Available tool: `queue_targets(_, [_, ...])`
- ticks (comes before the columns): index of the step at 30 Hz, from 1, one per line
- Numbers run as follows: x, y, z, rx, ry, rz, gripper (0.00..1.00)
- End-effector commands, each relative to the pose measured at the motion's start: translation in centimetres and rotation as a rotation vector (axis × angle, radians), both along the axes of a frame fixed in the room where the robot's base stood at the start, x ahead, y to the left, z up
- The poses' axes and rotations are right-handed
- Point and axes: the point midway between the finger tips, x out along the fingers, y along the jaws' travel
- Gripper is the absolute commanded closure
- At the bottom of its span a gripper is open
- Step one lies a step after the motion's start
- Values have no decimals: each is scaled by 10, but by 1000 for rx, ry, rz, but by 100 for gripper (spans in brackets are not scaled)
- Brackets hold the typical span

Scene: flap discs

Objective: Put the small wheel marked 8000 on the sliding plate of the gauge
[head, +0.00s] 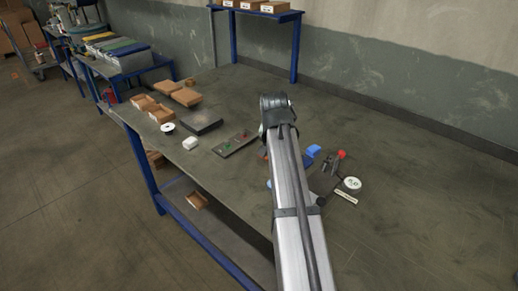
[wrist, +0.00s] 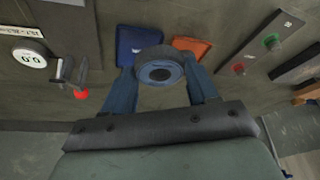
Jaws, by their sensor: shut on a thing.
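My gripper (wrist: 160,88) has two blue fingers shut on a small dark wheel (wrist: 160,72) with a blue-grey face and a dark centre hole. Any marking on the wheel is too small to read. The wheel is in front of the camera, apart from the gauge. The gauge stands to the left in the wrist view, with a round white dial (wrist: 30,58) reading about 0.0 and a red knob (wrist: 81,94). In the head view the gauge dial (head: 352,184) and red knob (head: 341,154) are right of my arm, which hides the gripper and wheel. I cannot clearly make out the sliding plate.
A blue tray (wrist: 126,45) and an orange tray (wrist: 193,46) lie behind the wheel. A panel with green and red buttons (head: 235,144) is left of my arm. A dark flat box (head: 202,122) and cardboard boxes (head: 160,113) stand farther left. The table's right side is clear.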

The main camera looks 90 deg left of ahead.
Motion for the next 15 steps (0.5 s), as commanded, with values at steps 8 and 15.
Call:
queue_targets(8, [77,-79,-13,7,19,-83,74])
queue_targets(15, [72,-122,-23,3,21,16,74])
